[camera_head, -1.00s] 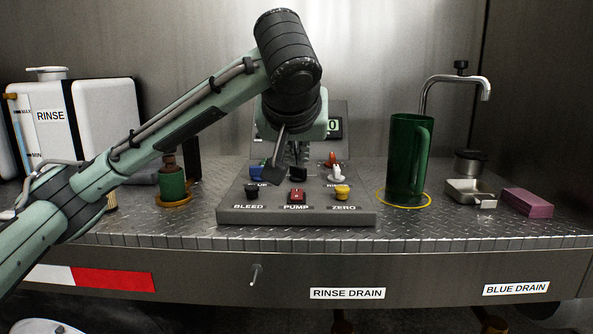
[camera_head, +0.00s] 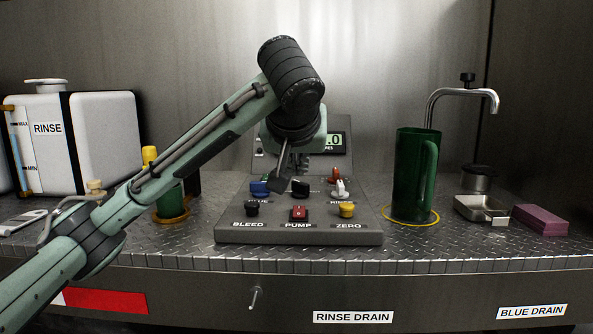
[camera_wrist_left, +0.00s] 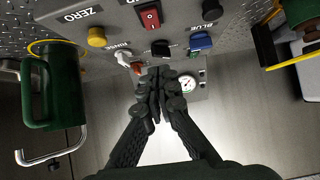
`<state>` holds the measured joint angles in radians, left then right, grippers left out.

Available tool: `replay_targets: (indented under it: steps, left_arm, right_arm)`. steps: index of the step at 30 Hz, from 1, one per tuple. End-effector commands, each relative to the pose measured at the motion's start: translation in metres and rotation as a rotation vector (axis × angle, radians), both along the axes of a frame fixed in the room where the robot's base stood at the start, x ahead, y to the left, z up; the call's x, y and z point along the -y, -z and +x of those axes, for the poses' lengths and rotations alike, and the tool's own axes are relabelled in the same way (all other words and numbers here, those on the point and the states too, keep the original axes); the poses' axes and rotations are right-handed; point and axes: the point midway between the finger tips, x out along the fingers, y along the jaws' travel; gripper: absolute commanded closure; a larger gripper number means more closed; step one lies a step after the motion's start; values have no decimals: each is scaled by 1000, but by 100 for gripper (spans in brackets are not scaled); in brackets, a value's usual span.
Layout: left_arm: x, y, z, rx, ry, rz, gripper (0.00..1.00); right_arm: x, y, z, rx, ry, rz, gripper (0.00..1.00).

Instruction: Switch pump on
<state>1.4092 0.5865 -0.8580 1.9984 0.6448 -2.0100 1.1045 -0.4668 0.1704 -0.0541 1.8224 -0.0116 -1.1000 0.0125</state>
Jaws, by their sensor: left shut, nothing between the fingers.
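The control panel (camera_head: 225,236) stands on the metal deck. Its red PUMP rocker switch (camera_head: 299,213) is in the front row, between the black BLEED button (camera_head: 252,208) and the yellow ZERO button (camera_head: 346,210). The PUMP switch also shows at the top of the left wrist view (camera_wrist_left: 150,17). I cannot tell its position. My left gripper (camera_wrist_left: 157,80) is shut and empty, over the panel's back part near the black knob (camera_wrist_left: 160,48), apart from the PUMP switch. In the head view my wrist partly hides it. My right gripper is not in view.
A blue knob (camera_head: 259,188) and a white-tipped lever (camera_head: 340,187) flank the black knob. A display (camera_head: 333,142) stands behind. A green jug (camera_head: 405,180) is right of the panel, with a metal tray (camera_head: 482,209) beyond. A white RINSE tank (camera_head: 100,140) is left.

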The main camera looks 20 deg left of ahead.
Motion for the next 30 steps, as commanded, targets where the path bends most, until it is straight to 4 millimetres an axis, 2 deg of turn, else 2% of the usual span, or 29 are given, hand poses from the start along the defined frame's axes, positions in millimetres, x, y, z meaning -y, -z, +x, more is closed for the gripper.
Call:
replay_targets:
  steps: [1, 5, 9, 12, 18, 30]
  left_arm:
    - [-1, 18, 8, -11, 0, -6, 100]
    - [-9, 32, 30, -9, -2, -2, 100]
    - [-16, 44, 50, -6, -3, 3, 100]
    - [-16, 61, 51, -6, -1, 3, 100]
    - [-16, 77, 53, -4, -2, 2, 100]
    - [-16, 79, 53, -2, 0, 1, 100]
  right_arm:
    - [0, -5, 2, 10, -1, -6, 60]
    - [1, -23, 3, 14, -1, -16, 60]
    - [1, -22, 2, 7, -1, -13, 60]
    - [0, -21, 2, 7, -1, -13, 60]
    - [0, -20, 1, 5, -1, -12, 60]
    - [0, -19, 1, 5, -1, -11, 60]
